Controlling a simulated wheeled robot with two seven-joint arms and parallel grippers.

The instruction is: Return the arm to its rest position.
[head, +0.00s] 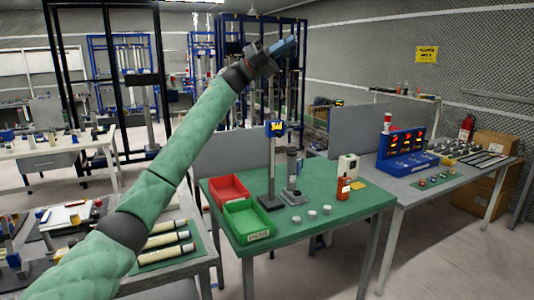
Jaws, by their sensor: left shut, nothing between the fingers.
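My left arm comes in from the lower left in a green padded sleeve and reaches up across the view. My left gripper (284,48) is at its far end, raised high in front of the dark blue frames and well above the tables. It is small in the view, shut and empty. My right gripper is not in view.
A green-topped table (335,215) bears a red bin (229,187), a green bin (246,221), a post stand (271,165) and small white discs. A grey table (440,165) with a blue display unit (405,150) stands right. Floor is free at lower right.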

